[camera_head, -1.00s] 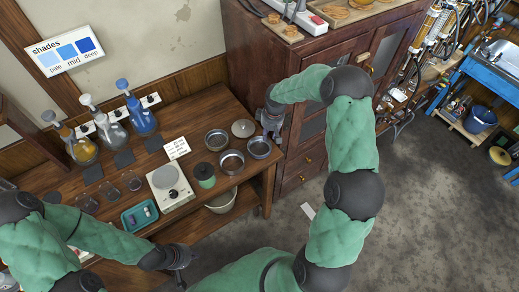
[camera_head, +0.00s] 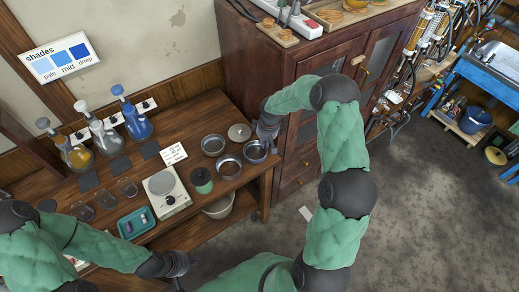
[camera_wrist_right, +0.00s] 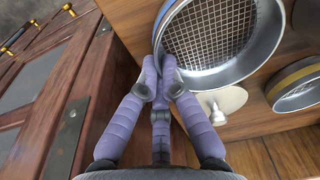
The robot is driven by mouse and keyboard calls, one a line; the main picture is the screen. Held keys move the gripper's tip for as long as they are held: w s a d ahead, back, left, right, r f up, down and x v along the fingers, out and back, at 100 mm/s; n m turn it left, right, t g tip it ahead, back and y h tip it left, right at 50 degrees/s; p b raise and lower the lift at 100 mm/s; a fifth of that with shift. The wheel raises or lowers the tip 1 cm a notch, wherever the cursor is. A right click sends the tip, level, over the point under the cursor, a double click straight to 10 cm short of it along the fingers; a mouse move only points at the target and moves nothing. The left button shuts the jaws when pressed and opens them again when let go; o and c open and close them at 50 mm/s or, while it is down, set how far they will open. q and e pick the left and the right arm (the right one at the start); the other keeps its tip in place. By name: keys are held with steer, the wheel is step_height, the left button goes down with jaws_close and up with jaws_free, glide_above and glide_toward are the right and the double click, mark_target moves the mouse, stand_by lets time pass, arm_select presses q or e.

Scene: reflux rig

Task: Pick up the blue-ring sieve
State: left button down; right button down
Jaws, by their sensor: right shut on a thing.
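The blue-ring sieve (camera_head: 255,152) is a round metal pan at the right end of the wooden bench. In the right wrist view its mesh (camera_wrist_right: 210,32) and metal wall fill the upper middle, with a bluish band along the rim. My right gripper (camera_head: 266,131) is at its far right edge. In the wrist view the purple fingers (camera_wrist_right: 160,72) are shut on the sieve's rim. I cannot tell whether the sieve is clear of the bench. My left gripper (camera_head: 180,263) hangs low in front of the bench; its fingers are too small to read.
Two other sieves (camera_head: 213,145) (camera_head: 229,167) and a round lid (camera_head: 239,132) are close by. A yellow-banded sieve (camera_wrist_right: 297,85) shows in the wrist view. The dark wooden cabinet (camera_head: 296,125) stands right beside my right gripper. A scale (camera_head: 166,190) and green-bodied jar (camera_head: 202,181) stand leftward.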

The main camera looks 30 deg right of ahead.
mark_target(260, 155)
steer(key=shift+r, duration=0.65)
step_height(260, 155, up, 2)
steer(key=shift+r, duration=0.15)
steer(key=s+a+r+p, duration=0.1)
steer(key=s+a+r, duration=0.7)
steer(key=a, duration=0.3)
steer(key=shift+s+a+r, duration=0.15)
steer(key=shift+r, duration=0.55)
step_height(260, 155, up, 4)
steer(key=p, duration=0.2)
steer(key=shift+p, duration=0.4)
steer(key=shift+f, duration=0.1)
